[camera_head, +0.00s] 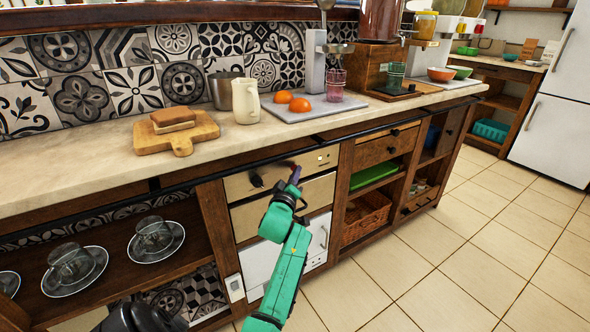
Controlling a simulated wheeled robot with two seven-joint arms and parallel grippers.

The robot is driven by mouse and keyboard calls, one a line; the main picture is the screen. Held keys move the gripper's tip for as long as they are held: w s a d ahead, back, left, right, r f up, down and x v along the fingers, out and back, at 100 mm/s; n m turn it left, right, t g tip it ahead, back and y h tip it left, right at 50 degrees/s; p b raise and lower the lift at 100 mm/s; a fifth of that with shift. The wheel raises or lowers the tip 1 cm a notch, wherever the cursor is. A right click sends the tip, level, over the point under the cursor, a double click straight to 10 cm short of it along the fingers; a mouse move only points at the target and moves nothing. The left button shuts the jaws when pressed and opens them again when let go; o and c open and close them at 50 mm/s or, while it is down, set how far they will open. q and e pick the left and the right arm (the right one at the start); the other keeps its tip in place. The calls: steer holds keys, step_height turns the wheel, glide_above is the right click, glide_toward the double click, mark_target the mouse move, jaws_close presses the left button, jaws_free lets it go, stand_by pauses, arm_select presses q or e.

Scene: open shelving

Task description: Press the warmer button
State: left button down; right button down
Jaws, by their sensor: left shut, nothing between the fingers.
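The warmer is a cream-fronted drawer unit (285,205) built in under the counter. Its upper panel (240,187) has a dark knob (256,181) on the left and small controls (323,158) near its right end. Which of these is the button is too small to tell. My left gripper (295,173), on the green arm, is shut and empty. In the picture it overlaps the panel between the knob and the small controls. I cannot tell whether it touches the panel. My right gripper is out of view.
The counter (95,165) above holds a cutting board with bread (178,132), a cream jug (245,101) and a grey board with oranges (310,112). Glass cups on saucers (155,240) stand on the left shelf. A wicker basket (366,216) sits to the right. The tiled floor (450,265) is clear.

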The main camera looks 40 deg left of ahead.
arm_select(q)
steer(key=shift+s+d, duration=0.3)
steer(key=shift+d, duration=0.4)
steer(key=shift+d, duration=0.1)
